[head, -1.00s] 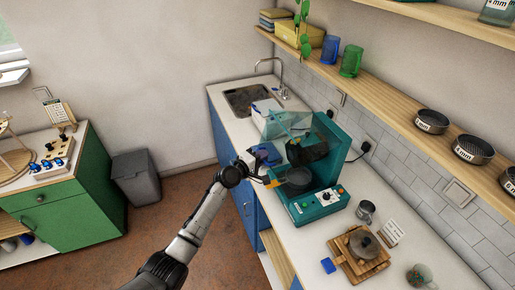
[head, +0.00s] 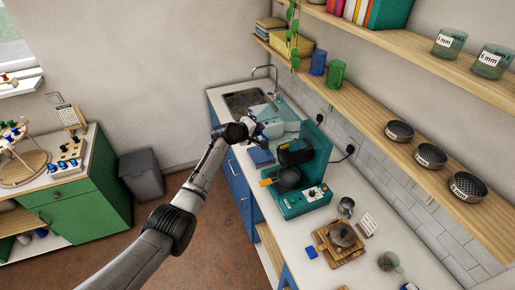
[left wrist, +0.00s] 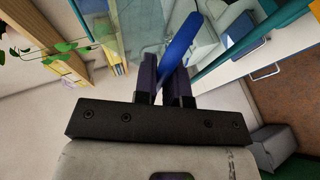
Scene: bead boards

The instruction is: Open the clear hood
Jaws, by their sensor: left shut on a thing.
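The clear hood (head: 283,124) is a see-through panel on the teal machine (head: 292,205), tilted out toward the sink side. It also shows in the left wrist view (left wrist: 118,28). My left gripper (head: 252,128) is at the hood's outer edge, on the side away from the machine's dark drum (head: 295,154). In the left wrist view my left gripper (left wrist: 167,75) is shut on a blue bar-like handle (left wrist: 183,42) beside the clear panel. The handle's lower end is hidden between the fingers. My right gripper is out of view.
A dark pan (head: 288,178) with an orange handle sits in the machine below the drum. The sink (head: 243,102) is behind the hood. A metal cup (head: 346,206) and a wooden board (head: 330,249) stand on the counter to the right. A shelf (head: 365,118) runs along the wall above.

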